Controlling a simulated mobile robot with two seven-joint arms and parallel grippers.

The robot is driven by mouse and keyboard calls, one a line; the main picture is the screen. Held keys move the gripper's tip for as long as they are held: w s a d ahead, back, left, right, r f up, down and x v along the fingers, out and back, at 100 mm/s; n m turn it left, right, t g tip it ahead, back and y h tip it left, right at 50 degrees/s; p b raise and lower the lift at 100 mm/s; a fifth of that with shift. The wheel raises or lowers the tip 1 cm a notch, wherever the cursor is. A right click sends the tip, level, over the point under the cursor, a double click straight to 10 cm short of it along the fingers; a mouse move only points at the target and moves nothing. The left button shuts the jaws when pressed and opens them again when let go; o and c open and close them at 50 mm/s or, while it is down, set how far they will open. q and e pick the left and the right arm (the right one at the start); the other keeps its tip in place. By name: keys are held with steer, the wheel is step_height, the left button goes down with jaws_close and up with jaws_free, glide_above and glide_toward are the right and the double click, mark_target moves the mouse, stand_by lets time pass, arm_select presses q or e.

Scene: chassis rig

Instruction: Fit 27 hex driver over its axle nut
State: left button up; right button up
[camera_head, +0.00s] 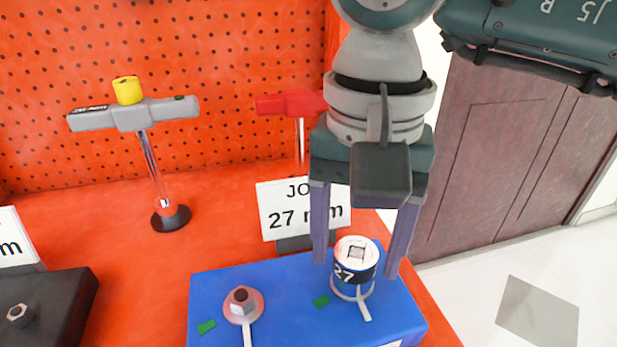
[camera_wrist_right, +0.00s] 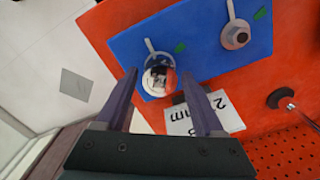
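A short round socket marked 27 (camera_head: 343,273), white on top with a square hole and a dark band, stands upright on the blue block (camera_head: 285,285), at its right side. It also shows in the wrist view (camera_wrist_right: 159,80). Whatever is under the socket is hidden. My right gripper (camera_head: 356,270) points down over it, open, with one finger at each side and visible gaps. In the wrist view the socket appears beyond and between the fingertips (camera_wrist_right: 160,74). A bare hex nut with a flange (camera_head: 242,304) sits at the block's left; it also shows in the wrist view (camera_wrist_right: 236,35). My left gripper is not in view.
A "27 mm" sign (camera_head: 290,215) stands behind the block. A grey T-handle tool with a yellow knob (camera_head: 135,114) and a red-handled tool (camera_head: 290,103) stand farther back. A black block (camera_head: 60,310) is at left, before the pegboard (camera_head: 220,60).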

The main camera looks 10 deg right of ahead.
steer(key=shift+o, duration=0.8)
